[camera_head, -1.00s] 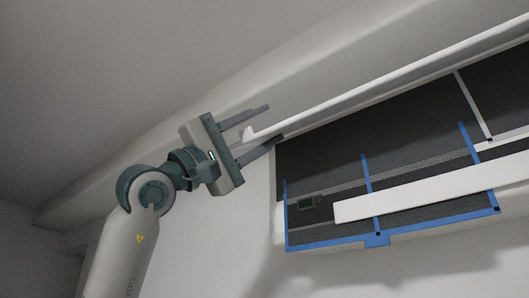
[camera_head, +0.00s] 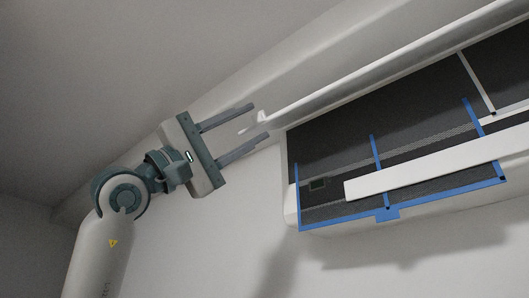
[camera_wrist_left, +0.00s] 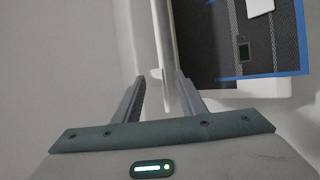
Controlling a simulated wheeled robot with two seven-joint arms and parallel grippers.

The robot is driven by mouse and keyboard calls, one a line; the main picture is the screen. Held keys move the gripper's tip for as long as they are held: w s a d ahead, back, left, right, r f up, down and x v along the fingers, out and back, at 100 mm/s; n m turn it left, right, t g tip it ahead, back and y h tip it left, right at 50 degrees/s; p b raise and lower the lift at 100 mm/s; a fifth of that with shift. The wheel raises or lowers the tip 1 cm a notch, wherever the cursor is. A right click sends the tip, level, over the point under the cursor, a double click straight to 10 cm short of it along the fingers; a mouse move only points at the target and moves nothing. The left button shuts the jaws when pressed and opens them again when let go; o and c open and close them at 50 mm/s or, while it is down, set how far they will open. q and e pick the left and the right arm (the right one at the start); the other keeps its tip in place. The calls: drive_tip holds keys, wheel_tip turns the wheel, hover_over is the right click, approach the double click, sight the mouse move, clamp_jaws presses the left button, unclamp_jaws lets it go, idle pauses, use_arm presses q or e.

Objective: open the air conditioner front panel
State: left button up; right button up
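The air conditioner front panel (camera_head: 370,70) is swung up and seen nearly edge-on as a long white strip. It stands away from the dark filter face (camera_head: 345,115) of the unit, which is exposed below it. My left gripper (camera_head: 261,122) is at the panel's left end, with its two fingers apart, one above and one below that end. In the left wrist view the panel (camera_wrist_left: 163,45) runs down to the space between the open fingers (camera_wrist_left: 162,85). No clear contact shows. My right gripper is not in view.
Blue frame strips (camera_head: 372,160) and a white louver bar (camera_head: 430,170) cross the unit's front. A small dark display (camera_head: 317,184) sits at its lower left. A ledge (camera_head: 240,85) runs along the wall above. The wall below is bare.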

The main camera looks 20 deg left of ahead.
use_arm(q)
drive_tip(key=b+v, duration=0.4)
drive_tip(key=v, duration=0.6)
drive_tip(key=shift+a+f, duration=0.1)
